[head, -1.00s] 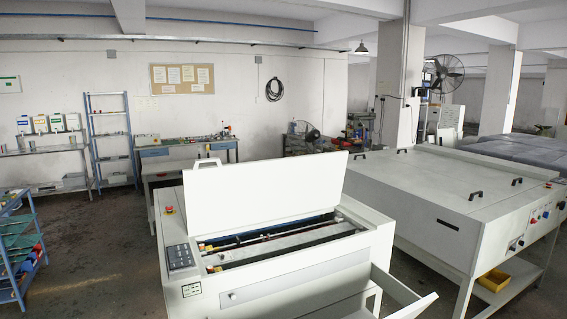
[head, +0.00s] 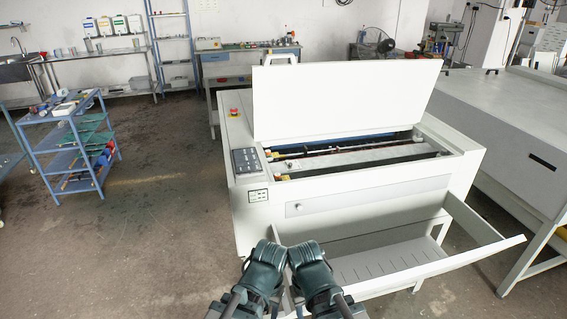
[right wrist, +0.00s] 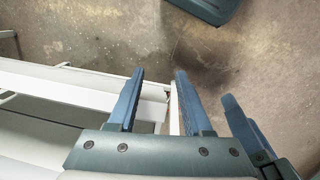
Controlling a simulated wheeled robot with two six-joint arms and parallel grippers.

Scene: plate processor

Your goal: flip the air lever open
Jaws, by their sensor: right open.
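The white plate processor (head: 350,211) stands ahead with its lid (head: 345,103) raised and rollers showing in the open top. Small yellow and red parts (head: 272,166) sit at the left end of the opening. I cannot make out which part is the air lever. My left gripper (head: 262,265) and right gripper (head: 310,268) are side by side at the bottom middle, in front of the processor's front panel; their fingers are hidden there. In the right wrist view my right gripper (right wrist: 158,75) is open and empty, its two blue fingers apart near a white edge.
A white tray (head: 485,220) juts out from the processor's front right. A control panel (head: 247,161) and red stop button (head: 234,112) are on its left. A blue cart (head: 75,150) stands left; the floor between is clear. A large white machine (head: 510,120) stands right.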

